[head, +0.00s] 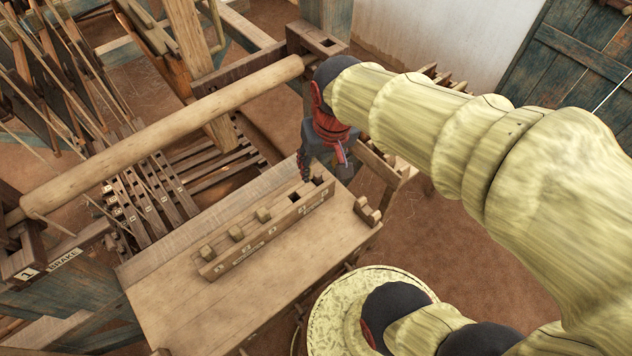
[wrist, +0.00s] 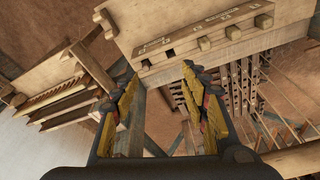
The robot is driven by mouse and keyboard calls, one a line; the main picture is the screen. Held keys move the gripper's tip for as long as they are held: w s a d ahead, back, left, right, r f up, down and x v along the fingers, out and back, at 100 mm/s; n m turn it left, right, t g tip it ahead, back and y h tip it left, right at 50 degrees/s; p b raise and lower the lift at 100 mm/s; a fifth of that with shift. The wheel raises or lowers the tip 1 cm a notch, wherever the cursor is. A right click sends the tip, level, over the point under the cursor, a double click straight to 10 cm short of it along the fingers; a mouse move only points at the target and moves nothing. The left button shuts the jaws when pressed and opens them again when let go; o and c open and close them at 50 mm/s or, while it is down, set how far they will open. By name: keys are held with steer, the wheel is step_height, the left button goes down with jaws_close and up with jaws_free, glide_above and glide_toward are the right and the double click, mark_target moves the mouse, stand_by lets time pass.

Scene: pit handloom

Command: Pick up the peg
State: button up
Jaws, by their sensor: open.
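Three square-topped wooden pegs stand in a row in a wooden block. In the head view they are a left peg (head: 207,252), a middle peg (head: 236,232) and a right peg (head: 263,214). The wrist view shows pegs (wrist: 204,43), (wrist: 233,32) and (wrist: 263,21). The peg block (head: 270,238) has labels on its front and two dark empty holes at its right end. My gripper (head: 326,168) is above this right end. In the wrist view my gripper (wrist: 158,80) is open and empty, its yellow-padded fingers apart, with the holes just beyond them. No peg is between the fingers.
The block sits on a wooden bench (head: 185,310) with bare surface in front. A thick wooden roller (head: 160,135) and an upright post (head: 190,50) stand behind it. A small notched piece (head: 367,210) is at the bench's right edge. Labelled slats (head: 140,200) lie behind left.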

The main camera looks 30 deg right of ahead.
mark_target(318, 174)
steer(key=w+d+f+m+g, duration=0.1)
steer(key=w+d+f+m, duration=0.1)
steer(key=w+f, duration=0.3)
steer(key=w+d+f+m+g+b, duration=0.1)
steer(key=w+d+f+m, duration=0.1)
steer(key=w+f, duration=0.4)
steer(key=w+d+f+m, duration=0.3)
steer(key=w+f, duration=0.2)
steer(key=f, duration=0.7)
steer(key=shift+w+d+g, duration=0.2)
steer(key=shift+g, duration=0.2)
step_height(318, 174, down, 2)
steer(key=shift+f+b, duration=0.15)
steer(key=shift+b, duration=0.35)
steer(key=shift+s+d+f+b, duration=0.15)
steer(key=shift+f+b, duration=0.3)
steer(key=shift+f, duration=0.9)
steer(key=shift+s+f+b, duration=0.1)
steer(key=shift+f+b, duration=0.3)
steer(key=shift+f, duration=0.9)
steer(key=shift+c, duration=0.4)
jaws_close()
